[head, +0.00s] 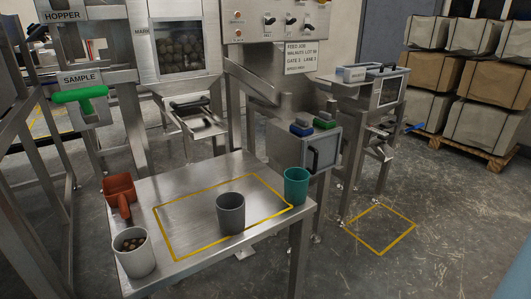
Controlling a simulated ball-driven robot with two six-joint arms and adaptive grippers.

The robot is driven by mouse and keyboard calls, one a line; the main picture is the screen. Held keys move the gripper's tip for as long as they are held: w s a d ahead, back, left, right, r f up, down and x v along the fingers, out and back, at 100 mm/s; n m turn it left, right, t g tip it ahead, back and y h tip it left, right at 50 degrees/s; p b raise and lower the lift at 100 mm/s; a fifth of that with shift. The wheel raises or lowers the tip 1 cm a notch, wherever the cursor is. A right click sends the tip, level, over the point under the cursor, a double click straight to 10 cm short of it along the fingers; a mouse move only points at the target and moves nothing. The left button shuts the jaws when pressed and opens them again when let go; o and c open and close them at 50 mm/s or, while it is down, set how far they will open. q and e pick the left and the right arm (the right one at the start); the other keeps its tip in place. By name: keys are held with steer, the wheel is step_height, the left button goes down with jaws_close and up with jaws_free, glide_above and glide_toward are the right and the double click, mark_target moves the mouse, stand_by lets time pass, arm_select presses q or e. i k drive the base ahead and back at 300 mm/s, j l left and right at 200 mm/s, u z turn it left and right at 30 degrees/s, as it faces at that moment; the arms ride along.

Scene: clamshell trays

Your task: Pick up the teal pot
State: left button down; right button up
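The teal pot (296,188) stands upright at the right corner of the steel table (190,185). It is beside the right corner of a yellow outline marked on the tabletop. Nothing touches it that I can see, and its inside is mostly dark. Neither of my grippers shows in the head view.
A dark grey pot (231,215) stands inside the outline, left of the teal pot. A light grey pot (133,253) holding brown pieces and an orange-brown scoop-like container (119,193) stand at the left. A grey machine box (304,143) is close behind the teal pot.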

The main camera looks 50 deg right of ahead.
mark_target(296, 179)
steer(key=z, duration=1.75)
steer(key=i+l+u, duration=0.1)
steer(key=l, duration=0.45)
steer(key=i+l+u, duration=0.15)
steer(key=l, duration=0.4)
steer(key=k, duration=0.05)
